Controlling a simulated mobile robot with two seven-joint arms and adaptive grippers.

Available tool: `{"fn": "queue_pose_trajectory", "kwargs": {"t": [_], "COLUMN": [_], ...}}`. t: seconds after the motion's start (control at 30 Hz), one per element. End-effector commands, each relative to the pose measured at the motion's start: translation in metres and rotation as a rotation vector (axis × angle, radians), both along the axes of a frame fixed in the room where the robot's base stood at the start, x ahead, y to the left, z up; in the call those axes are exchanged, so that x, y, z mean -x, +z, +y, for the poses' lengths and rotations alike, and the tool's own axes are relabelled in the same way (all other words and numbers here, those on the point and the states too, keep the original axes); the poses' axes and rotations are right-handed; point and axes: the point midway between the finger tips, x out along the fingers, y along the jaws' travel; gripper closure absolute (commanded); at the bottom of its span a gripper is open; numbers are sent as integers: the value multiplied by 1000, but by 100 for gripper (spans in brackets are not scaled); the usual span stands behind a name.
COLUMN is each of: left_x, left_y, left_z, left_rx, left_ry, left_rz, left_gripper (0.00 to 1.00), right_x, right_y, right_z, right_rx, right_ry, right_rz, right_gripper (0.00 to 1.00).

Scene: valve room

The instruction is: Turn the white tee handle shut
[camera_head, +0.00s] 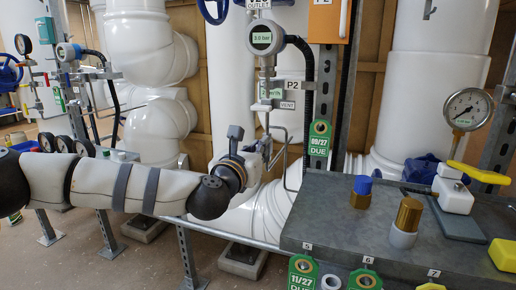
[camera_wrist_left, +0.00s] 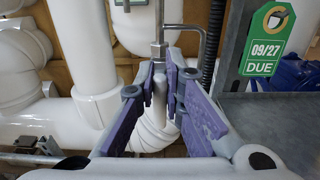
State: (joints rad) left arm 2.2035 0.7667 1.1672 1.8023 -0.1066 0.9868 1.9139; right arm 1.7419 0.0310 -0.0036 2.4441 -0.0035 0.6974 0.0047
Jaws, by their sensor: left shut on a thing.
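My left gripper (camera_head: 264,150) reaches in from the left to the thin pipework below the digital pressure gauge (camera_head: 264,38), which reads about 5.0 bar. In the left wrist view its purple-padded fingers (camera_wrist_left: 161,78) close around a narrow pale piece, which looks like the white tee handle (camera_wrist_left: 159,88). A metal fitting and bent tube (camera_wrist_left: 159,48) rise just behind the fingertips. The fingers hide most of the handle, so its angle is hard to tell. My right gripper is not in view.
A grey bench (camera_head: 335,210) at the right carries brass fittings (camera_head: 408,214), a yellow-handled valve (camera_head: 455,188) and a dial gauge (camera_head: 468,109). A green tag (camera_head: 319,138) hangs right of the gripper. Large white pipes (camera_head: 233,80) stand behind.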

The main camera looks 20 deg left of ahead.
Motion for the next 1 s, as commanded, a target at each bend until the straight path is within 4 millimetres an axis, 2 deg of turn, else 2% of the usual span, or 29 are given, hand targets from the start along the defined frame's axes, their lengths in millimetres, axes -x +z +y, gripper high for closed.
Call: {"fn": "queue_pose_trajectory", "kwargs": {"t": [0.37,1.0], "left_x": [0,1], "left_y": [1,-2], "left_z": [-3,-15], "left_rx": [-132,-725], "left_ry": [0,-1], "left_rz": [-7,-28], "left_gripper": [100,100], "right_x": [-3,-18], "right_y": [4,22], "right_z": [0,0], "right_rx": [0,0], "right_ry": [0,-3], "right_rz": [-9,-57], "right_gripper": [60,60]}}
